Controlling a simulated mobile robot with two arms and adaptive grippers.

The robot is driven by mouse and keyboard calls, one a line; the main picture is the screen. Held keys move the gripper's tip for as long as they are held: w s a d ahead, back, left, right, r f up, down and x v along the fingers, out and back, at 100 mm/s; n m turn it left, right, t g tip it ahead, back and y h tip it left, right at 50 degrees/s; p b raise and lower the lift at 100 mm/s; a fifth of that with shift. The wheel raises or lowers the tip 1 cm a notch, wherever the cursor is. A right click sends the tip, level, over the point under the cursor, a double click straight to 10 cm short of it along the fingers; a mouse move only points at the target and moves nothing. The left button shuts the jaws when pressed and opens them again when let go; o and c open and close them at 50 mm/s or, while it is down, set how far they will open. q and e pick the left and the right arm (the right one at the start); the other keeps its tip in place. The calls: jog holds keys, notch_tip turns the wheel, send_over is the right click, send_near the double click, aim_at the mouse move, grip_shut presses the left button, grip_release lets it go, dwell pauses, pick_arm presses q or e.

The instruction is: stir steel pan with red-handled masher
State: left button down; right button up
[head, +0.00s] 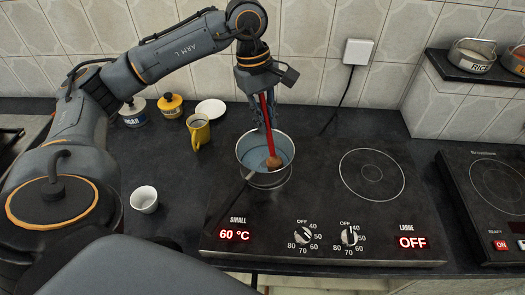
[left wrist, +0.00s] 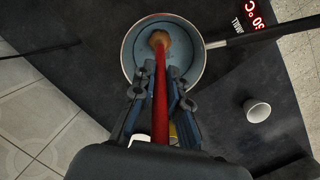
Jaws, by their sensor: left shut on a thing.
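The steel pan (head: 265,174) stands on the small left plate of the cooktop, its dark handle pointing toward the front left. It also shows at the top of the left wrist view (left wrist: 134,68). My left gripper (head: 266,128) is above the pan, pointing down, shut on the red-handled masher (head: 269,120). The masher's brown head (head: 274,162) is within the pan's opening; whether it touches the bottom I cannot tell. In the left wrist view the red handle (left wrist: 160,100) runs between the fingers (left wrist: 162,82). My right gripper is out of view.
The cooktop (head: 330,235) reads 60 °C for small and OFF for large; its right plate (head: 371,174) is empty. A yellow mug (head: 198,132), white cup (head: 144,199), white saucer (head: 211,109) and jars stand left. A second cooktop (head: 490,205) is right.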

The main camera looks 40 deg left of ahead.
pick_arm(q)
notch_tip(320, 180, up, 12)
jog(key=a+p, duration=0.2)
jog(key=p, duration=0.5)
jog(key=shift+w+a, duration=0.15)
jog(key=shift+a, duration=0.15)
dwell(0.3)
jog(key=shift+f, duration=0.1)
notch_tip(320, 180, up, 5)
jog(key=p, duration=0.3)
dwell(0.4)
jog(key=shift+f, duration=0.1)
dwell(0.4)
